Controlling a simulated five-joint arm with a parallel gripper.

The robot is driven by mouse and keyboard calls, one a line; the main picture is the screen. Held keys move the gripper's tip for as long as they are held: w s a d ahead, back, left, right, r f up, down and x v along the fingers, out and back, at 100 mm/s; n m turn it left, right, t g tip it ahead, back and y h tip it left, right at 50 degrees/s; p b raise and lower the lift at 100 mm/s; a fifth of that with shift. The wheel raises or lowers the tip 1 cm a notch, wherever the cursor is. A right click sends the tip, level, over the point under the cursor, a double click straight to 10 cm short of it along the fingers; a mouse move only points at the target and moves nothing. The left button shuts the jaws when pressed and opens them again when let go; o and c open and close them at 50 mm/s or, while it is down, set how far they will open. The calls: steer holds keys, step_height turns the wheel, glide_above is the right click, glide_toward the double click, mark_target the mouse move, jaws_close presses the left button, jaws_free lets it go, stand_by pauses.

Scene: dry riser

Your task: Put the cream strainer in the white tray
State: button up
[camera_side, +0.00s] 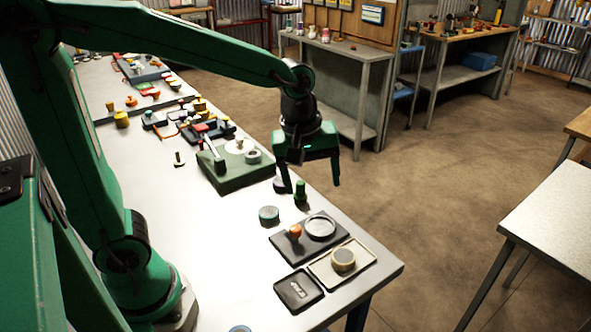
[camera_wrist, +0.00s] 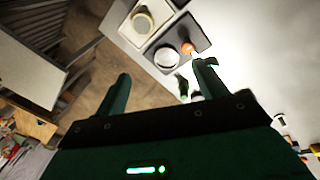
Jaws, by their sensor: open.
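The cream strainer (camera_side: 343,259) is a short round piece with a pale ring top. It sits inside the white tray (camera_side: 322,272), a shallow light-rimmed tray near the table's front corner. The wrist view shows the strainer (camera_wrist: 143,22) within the tray (camera_wrist: 122,29) at the top. My gripper (camera_side: 312,187) is open and empty, fingers pointing down, above the table's right edge. It is apart from the strainer and tray, farther up the table. Both fingers of my gripper (camera_wrist: 164,72) show spread in the wrist view.
A dark tray (camera_side: 283,240) beside the white one holds an orange-knobbed piece (camera_side: 295,232) and a grey ring (camera_side: 320,227). A small black tray (camera_side: 298,290) lies nearby. A green piece (camera_side: 301,192) stands near my fingers; a teal round piece (camera_side: 269,215) stands left of it.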

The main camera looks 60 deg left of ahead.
steer(key=s+a+r+m+t, duration=0.1)
steer(key=s+a+m, duration=0.2)
steer(key=s+m, duration=0.3)
steer(key=s+a+r+m+t, duration=0.2)
steer(key=s+m, duration=0.3)
steer(key=shift+s+a+r+m, duration=0.3)
steer(key=shift+s+a+m, duration=0.1)
stand_by(0.7)
